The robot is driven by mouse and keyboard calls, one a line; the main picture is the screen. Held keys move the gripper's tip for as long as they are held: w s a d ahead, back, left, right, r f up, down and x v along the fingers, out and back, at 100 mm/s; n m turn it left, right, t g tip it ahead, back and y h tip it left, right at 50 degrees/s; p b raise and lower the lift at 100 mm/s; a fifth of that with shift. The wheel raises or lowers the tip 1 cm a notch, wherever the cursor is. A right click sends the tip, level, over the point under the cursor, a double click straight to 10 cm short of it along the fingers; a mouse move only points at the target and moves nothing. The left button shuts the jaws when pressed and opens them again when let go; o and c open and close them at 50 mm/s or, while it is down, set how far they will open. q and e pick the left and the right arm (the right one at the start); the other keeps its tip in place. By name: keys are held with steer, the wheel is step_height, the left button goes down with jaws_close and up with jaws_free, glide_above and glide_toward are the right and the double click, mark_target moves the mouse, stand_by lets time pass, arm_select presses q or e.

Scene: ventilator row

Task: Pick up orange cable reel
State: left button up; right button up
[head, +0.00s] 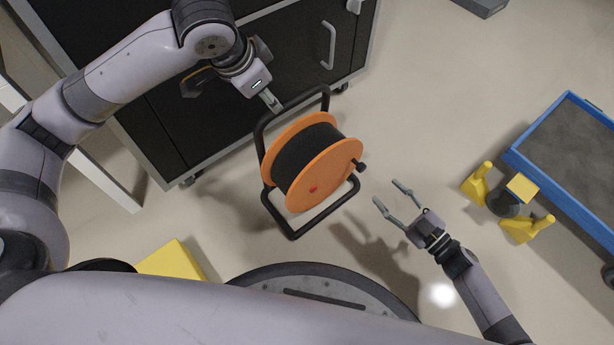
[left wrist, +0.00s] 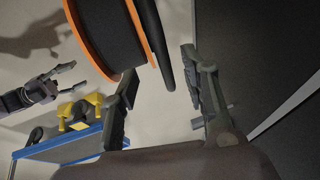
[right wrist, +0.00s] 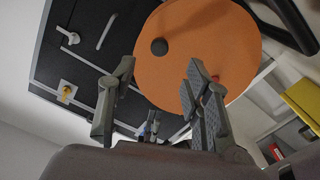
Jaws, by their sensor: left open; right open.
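The orange cable reel (head: 325,180) has orange side discs, a black drum and a black tube frame, and stands upright on the floor in the middle of the head view. My right gripper (head: 390,194) is open and empty to the right of the reel. In the right wrist view its fingers (right wrist: 155,95) point toward the orange disc (right wrist: 190,60), apart from it.
A dark cabinet (head: 150,115) with grey edges stands behind the reel at left. A blue-rimmed cart (head: 515,158) with yellow parts near it is at right. A yellow object (head: 172,262) is at lower left.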

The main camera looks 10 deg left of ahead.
mark_target(268, 117)
arm_select(q)
steer(key=x, duration=1)
steer(key=shift+f, duration=0.1)
arm_select(e)
steer(key=x, duration=1)
steer(key=shift+a, duration=0.1)
arm_select(q)
jaws_close()
arm_select(e)
jaws_close()
arm_select(q)
steer(key=shift+w+r, duration=0.2)
steer(key=shift+r, duration=0.15)
arm_select(e)
steer(key=shift+w+r, duration=0.1)
steer(key=shift+r, duration=0.3)
